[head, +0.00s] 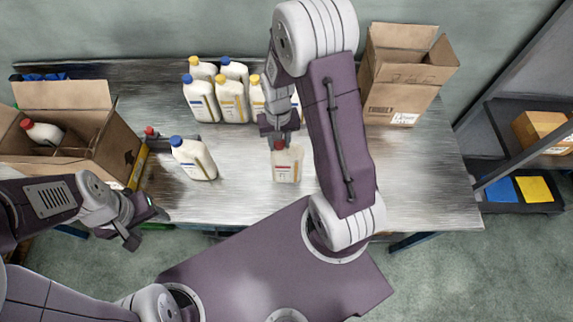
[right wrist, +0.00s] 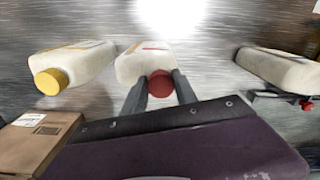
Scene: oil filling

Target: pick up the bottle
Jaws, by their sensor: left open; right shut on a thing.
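A pale bottle with a red cap (head: 286,166) is upright at the middle of the table. It also shows in the right wrist view (right wrist: 143,64). My right gripper (head: 278,138) is shut on this bottle at its cap, with one finger on each side in the right wrist view (right wrist: 160,87). I cannot tell whether the bottle's base touches the table. My left gripper (head: 135,222) is open and empty, off the front left edge of the table. A blue-capped bottle (head: 194,159) stands apart on the table, to the left of the red-capped one.
Several white bottles (head: 230,98) with blue and yellow caps stand at the back, partly hidden by my right arm. An open box (head: 75,160) with a red-capped bottle is at left. A tall carton (head: 400,85) stands back right. The table (head: 425,165) is clear at right.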

